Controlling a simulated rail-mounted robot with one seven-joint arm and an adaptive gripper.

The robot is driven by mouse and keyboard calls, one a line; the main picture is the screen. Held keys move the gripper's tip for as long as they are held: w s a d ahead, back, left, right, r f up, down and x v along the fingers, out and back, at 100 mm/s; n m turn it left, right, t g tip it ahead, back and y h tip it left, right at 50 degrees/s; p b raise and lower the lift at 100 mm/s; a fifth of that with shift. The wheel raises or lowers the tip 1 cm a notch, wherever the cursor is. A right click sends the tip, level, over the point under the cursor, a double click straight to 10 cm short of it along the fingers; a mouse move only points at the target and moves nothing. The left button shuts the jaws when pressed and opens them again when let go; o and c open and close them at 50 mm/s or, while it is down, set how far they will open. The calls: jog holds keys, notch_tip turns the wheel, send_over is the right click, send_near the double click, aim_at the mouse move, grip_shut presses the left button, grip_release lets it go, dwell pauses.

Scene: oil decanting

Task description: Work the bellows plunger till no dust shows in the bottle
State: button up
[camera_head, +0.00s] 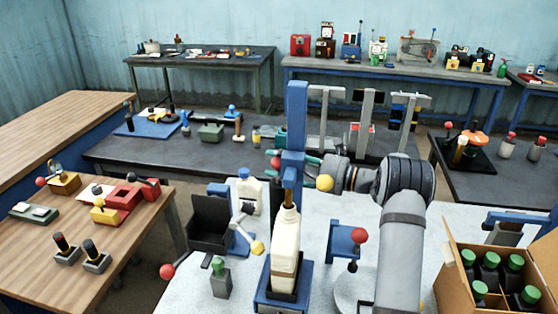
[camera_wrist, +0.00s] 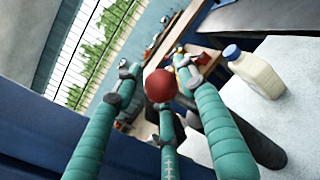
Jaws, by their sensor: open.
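A pale bottle (camera_head: 285,245) stands upright in a blue stand (camera_head: 280,300) under a tall blue column, with a brownish piece at its neck. I cannot tell if dust shows in it. My gripper (camera_head: 284,163) is at the column, level with its blue block, partly hidden behind it. In the wrist view its teal fingers (camera_wrist: 158,72) are spread around a red ball knob (camera_wrist: 160,85), which also shows in the head view (camera_head: 277,162). Whether they touch it is unclear. I cannot tell for certain which part is the bellows plunger.
A blue-capped bottle (camera_head: 249,190) stands behind left, beside a black bin (camera_head: 210,222). A red-knobbed lever (camera_head: 166,271) and a small green bottle (camera_head: 220,278) are at front left. A blue fixture (camera_head: 345,245) and a carton of green-capped bottles (camera_head: 460,290) are at right.

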grip_shut()
dwell(0.5)
